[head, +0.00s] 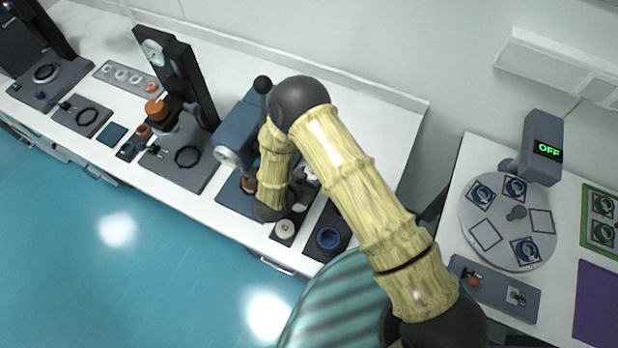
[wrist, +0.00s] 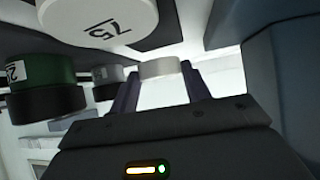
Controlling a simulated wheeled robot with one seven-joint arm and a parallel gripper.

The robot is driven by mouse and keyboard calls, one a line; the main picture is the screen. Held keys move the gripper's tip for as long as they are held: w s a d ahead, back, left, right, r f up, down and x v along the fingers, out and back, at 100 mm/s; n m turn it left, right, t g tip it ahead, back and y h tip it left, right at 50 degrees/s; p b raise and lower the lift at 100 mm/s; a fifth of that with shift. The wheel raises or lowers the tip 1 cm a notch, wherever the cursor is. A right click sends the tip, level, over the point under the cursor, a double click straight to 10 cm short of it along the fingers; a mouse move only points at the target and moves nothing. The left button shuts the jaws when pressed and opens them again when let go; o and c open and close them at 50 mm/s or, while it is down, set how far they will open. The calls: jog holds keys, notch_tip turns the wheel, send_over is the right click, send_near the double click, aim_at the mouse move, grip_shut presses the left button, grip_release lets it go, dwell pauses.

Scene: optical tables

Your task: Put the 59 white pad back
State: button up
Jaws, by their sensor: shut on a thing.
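In the wrist view my gripper (wrist: 160,72) is shut on a small white round pad (wrist: 160,67), which sits between the two dark fingertips. No number shows on this side of it, so I cannot read 59. In the head view my arm hides most of the gripper and the held pad, close to the blue-grey machine (head: 238,135) on the left bench. A white disc (head: 285,228) lies on a small dark holder in front of the arm's end.
In the wrist view a large white disc marked 75 (wrist: 100,20) is close above the fingers. A green-and-black piece (wrist: 45,75) and a grey-and-black piece (wrist: 108,75) are to the left. A blue ring (head: 327,238) sits right of the dark holder. A turntable (head: 480,250) stands on the right bench.

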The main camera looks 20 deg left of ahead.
notch_tip(320, 180, down, 2)
jog(key=shift+s+a+f, duration=0.1)
jog(key=shift+s, duration=0.05)
jog(key=shift+f, duration=0.1)
jog(key=shift+f, duration=0.1)
jog(key=o, duration=1.1)
jog(key=shift+c, duration=0.2)
